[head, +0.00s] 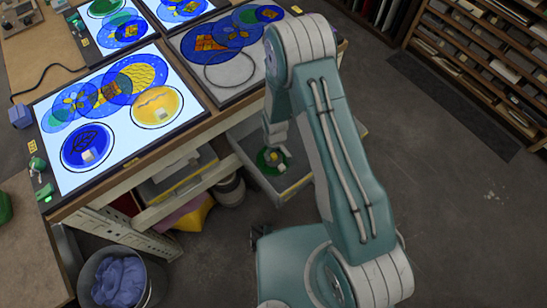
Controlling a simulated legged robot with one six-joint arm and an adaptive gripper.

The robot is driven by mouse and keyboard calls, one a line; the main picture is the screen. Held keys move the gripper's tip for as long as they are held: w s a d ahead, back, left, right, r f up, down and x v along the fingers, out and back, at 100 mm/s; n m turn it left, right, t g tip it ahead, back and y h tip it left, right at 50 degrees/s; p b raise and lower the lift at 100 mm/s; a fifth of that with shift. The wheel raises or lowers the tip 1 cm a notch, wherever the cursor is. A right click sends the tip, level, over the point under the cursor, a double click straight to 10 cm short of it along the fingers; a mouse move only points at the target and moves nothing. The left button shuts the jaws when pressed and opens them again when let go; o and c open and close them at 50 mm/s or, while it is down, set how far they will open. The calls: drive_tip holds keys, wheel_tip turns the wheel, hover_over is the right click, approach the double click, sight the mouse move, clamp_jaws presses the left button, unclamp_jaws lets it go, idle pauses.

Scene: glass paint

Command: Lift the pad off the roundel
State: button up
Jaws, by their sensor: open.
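A green roundel (264,163) lies in the pale tray (300,184) below the right bench, with a small pale pad (281,167) on it. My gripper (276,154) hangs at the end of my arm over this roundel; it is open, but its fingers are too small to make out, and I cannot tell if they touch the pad. On the lit table (122,178), a blue roundel (78,144) carries a white pad (88,156) and a yellow roundel (148,101) carries another white pad (162,113). My arm hides part of the tray's right side.
Overlapping blue and yellow glass pieces (103,97) lie on the lit table. A grey bench panel (230,76) holds more glass. A bin with blue cloth (119,281) stands at bottom left. A rack (489,60) stands upper right. The floor at right is clear.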

sight(274, 157)
drive_tip(key=shift+s+f, duration=0.15)
drive_tip(key=shift+f, duration=1.3)
clamp_jaws()
drive_tip(key=shift+r, duration=0.1)
